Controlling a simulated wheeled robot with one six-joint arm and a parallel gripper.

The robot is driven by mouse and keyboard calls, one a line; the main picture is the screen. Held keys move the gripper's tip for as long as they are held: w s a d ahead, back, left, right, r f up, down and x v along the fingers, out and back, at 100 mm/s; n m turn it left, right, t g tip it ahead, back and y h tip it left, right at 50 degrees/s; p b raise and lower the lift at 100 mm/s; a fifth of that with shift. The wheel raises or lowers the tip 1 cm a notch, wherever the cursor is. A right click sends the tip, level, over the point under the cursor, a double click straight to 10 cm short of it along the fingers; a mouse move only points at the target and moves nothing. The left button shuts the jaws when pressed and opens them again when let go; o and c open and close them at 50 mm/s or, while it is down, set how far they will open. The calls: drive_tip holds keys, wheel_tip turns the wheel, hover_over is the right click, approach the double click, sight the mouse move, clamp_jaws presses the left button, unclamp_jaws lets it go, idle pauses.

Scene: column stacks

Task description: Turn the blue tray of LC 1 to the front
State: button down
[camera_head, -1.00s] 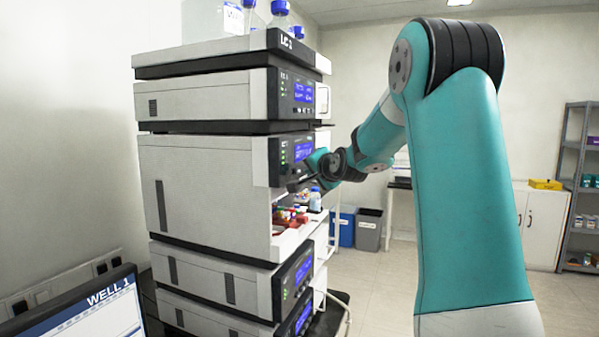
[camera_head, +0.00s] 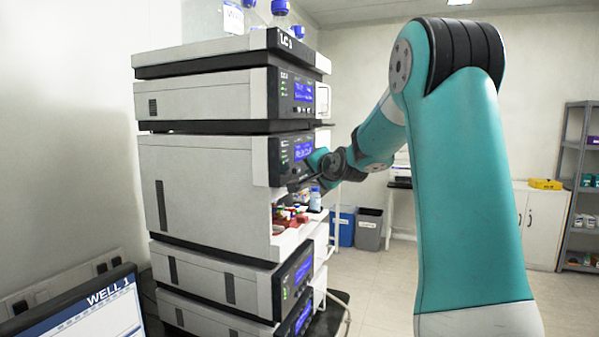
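I cannot make out a blue tray for certain. My gripper (camera_head: 298,184) is at the compartment's upper front edge, just below the module's display (camera_head: 304,151) and above the vials. Its fingers are small and dark; whether they are open or touching anything cannot be seen.
A bottle with a blue cap (camera_head: 315,200) stands at the compartment's front right. A monitor (camera_head: 85,312) is at lower left. Behind are a blue bin (camera_head: 342,226), a grey bin (camera_head: 369,230), a white cabinet (camera_head: 540,225) and a shelf rack (camera_head: 580,190). The floor at right looks clear.

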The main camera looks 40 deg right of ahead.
drive_tip(key=shift+w+a, duration=0.1)
drive_tip(key=shift+w, duration=0.1)
idle(0.6)
drive_tip(key=shift+w, duration=0.15)
drive_tip(key=shift+w+a, duration=0.2)
drive_tip(key=shift+w, duration=0.2)
idle(0.7)
drive_tip(key=shift+s, duration=0.1)
drive_tip(key=shift+s+d+b, duration=0.3)
drive_tip(key=shift+s+b, duration=0.25)
drive_tip(key=shift+s, duration=0.15)
drive_tip(key=shift+s, duration=0.1)
drive_tip(key=shift+s+d+b, duration=0.3)
drive_tip(key=shift+s, duration=0.45)
drive_tip(key=shift+s+d+b, duration=0.3)
drive_tip(key=shift+s+d, duration=0.05)
drive_tip(key=shift+s, duration=0.35)
drive_tip(key=shift+s+d+b, duration=0.3)
drive_tip(key=shift+s, duration=0.45)
idle(2.9)
